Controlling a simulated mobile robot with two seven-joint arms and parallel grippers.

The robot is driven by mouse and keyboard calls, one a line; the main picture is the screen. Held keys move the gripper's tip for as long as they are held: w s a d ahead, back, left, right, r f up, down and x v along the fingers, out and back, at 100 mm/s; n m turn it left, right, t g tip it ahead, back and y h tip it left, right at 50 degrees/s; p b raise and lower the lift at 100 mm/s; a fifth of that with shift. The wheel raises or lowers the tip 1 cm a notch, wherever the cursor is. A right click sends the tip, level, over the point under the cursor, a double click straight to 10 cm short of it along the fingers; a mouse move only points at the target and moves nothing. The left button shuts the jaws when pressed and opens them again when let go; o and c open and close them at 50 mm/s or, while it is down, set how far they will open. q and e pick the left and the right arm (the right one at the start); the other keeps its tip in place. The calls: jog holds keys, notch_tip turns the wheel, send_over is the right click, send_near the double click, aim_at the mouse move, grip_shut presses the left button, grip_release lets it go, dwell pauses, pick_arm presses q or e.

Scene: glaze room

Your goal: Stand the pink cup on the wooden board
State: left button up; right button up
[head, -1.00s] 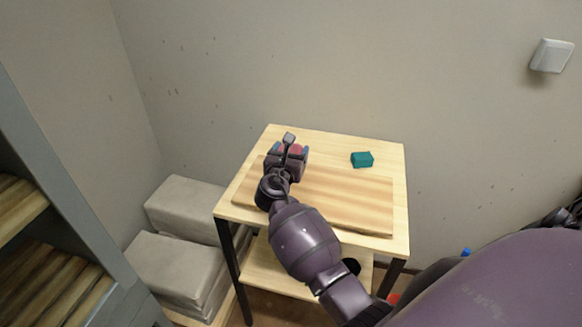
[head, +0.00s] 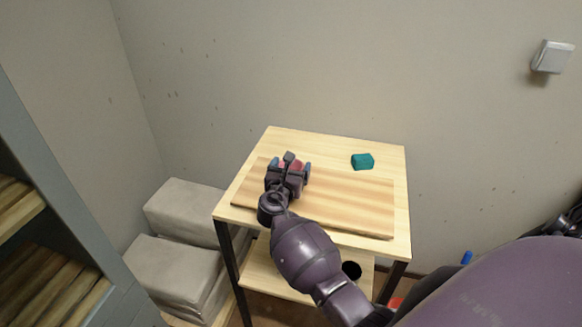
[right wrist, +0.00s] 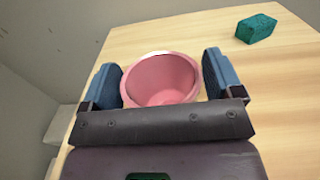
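The pink cup (head: 291,163) is upright between the fingers of my right gripper (head: 291,167), at the far left part of the wooden board (head: 345,198). In the right wrist view the cup (right wrist: 162,80) shows its open rim, with a blue finger pad close against each side. My right gripper (right wrist: 160,85) is shut on it. The gripper hides the cup's base, so I cannot tell whether it touches the board. The board lies flat on a small light wood table (head: 330,148). My left gripper is not in view.
A teal block (head: 362,161) lies on the table behind the board; it also shows in the right wrist view (right wrist: 257,28). The board's middle and right are clear. Grey wrapped blocks (head: 180,265) are stacked left of the table. A wall stands behind.

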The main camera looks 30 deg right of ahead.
jog(key=shift+o, duration=0.6)
jog(key=shift+r, duration=0.1)
jog(key=shift+r, duration=0.15)
jog(key=v, duration=1.2)
